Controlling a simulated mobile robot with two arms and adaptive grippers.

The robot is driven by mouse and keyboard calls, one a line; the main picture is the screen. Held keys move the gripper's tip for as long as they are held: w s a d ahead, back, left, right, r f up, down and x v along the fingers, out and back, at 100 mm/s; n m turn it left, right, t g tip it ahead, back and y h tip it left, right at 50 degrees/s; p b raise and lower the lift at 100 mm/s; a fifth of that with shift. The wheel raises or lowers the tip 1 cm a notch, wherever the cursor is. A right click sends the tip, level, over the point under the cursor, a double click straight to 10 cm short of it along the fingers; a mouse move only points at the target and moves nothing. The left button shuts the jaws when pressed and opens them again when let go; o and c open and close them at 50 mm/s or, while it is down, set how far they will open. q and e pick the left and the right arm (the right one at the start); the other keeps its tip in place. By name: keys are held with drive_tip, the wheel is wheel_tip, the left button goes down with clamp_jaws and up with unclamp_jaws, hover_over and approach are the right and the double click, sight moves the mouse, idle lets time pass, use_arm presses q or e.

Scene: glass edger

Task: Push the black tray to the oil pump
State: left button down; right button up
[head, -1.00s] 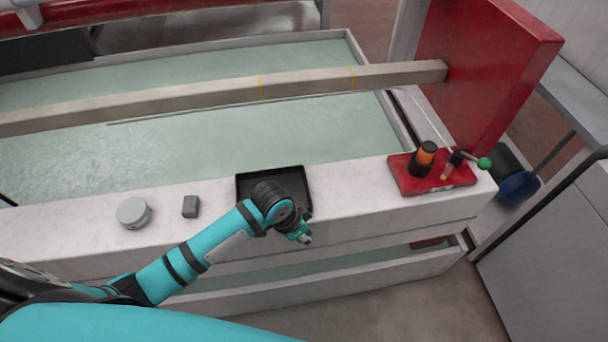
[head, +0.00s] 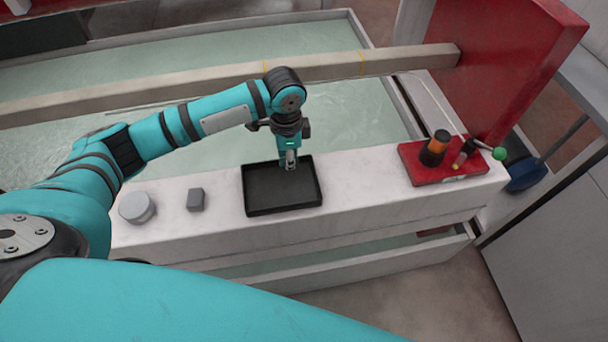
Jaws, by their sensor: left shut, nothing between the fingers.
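The black tray (head: 283,204) lies flat on the white ledge, near its middle, and looks empty. My left gripper (head: 291,166) points down at the tray's far side, shut and empty. Its fingertips overlap the tray's far rim in the picture; I cannot tell whether they touch it. The oil pump is probably the red base (head: 428,172) with an orange-and-black cylinder (head: 434,148) and a green-knobbed lever (head: 499,153), at the ledge's right end. My right gripper is not in view.
A grey round tin (head: 137,208) and a small dark grey block (head: 195,199) stand on the ledge left of the tray. The ledge between tray and red base is clear. A long beam (head: 370,63) crosses above the greenish water behind. A red panel (head: 510,60) rises behind the red base.

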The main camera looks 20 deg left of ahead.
sight(291, 189)
use_arm(q)
wheel_tip(291, 189, down, 10)
drive_tip(key=shift+s+f+b, duration=0.1)
drive_tip(key=shift+b, duration=0.2)
drive_tip(key=shift+w+d+r, duration=0.15)
drive_tip(key=shift+w+d, duration=0.25)
drive_tip(key=shift+d, duration=0.25)
drive_tip(key=shift+w+d+r, duration=0.1)
drive_tip(key=shift+w+d, duration=0.3)
drive_tip(key=shift+d, duration=0.2)
drive_tip(key=shift+w+d, duration=0.3)
drive_tip(key=shift+d, duration=0.2)
